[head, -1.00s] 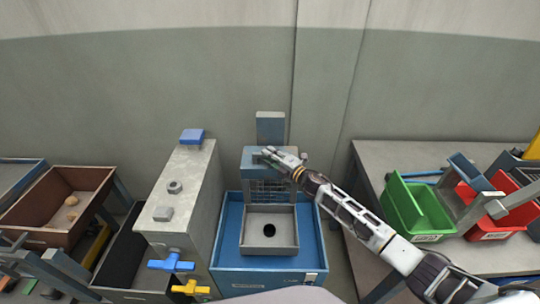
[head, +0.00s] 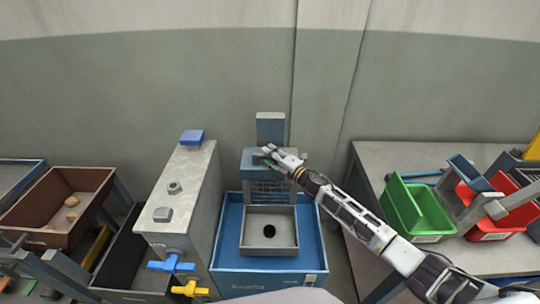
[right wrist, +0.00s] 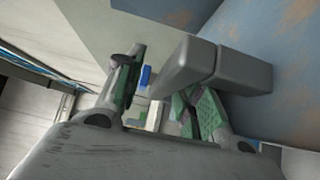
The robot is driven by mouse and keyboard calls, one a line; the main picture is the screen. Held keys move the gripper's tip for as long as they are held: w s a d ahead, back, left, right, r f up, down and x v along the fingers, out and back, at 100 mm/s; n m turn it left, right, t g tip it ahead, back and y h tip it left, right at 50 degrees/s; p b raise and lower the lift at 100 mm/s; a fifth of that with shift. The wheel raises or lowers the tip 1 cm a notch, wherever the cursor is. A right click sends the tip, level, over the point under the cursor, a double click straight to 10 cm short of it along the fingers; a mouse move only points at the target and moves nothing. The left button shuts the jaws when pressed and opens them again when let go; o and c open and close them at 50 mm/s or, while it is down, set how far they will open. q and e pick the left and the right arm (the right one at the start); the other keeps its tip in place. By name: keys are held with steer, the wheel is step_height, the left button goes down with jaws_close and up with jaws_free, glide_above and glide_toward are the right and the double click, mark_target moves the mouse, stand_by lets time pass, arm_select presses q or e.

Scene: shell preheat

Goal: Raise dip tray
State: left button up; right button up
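A blue-grey dip unit (head: 254,158) stands behind the blue basin, with a wire mesh part (head: 270,188) on its front. I cannot tell for certain which part is the dip tray. My right gripper (head: 270,155) is at the top front of this unit and hides part of it. In the right wrist view, its green-padded fingers (right wrist: 163,98) stand apart, and a grey bar-like handle (right wrist: 240,72) reaches in from the right with its end between them. A gap shows beside the left finger. My left gripper is not in view.
A blue basin (head: 228,262) holds a grey square tray (head: 256,250) with a dark round hole. A tall grey cabinet (head: 178,205) with blue and yellow taps is close on the left. Green (head: 420,235) and red (head: 480,225) bins stand on the right table.

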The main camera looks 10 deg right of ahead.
steer(key=v, duration=1.1)
steer(key=shift+s+d, duration=0.2)
steer(key=shift+s, duration=0.05)
stand_by(0.3)
steer(key=shift+m, duration=0.4)
stand_by(0.9)
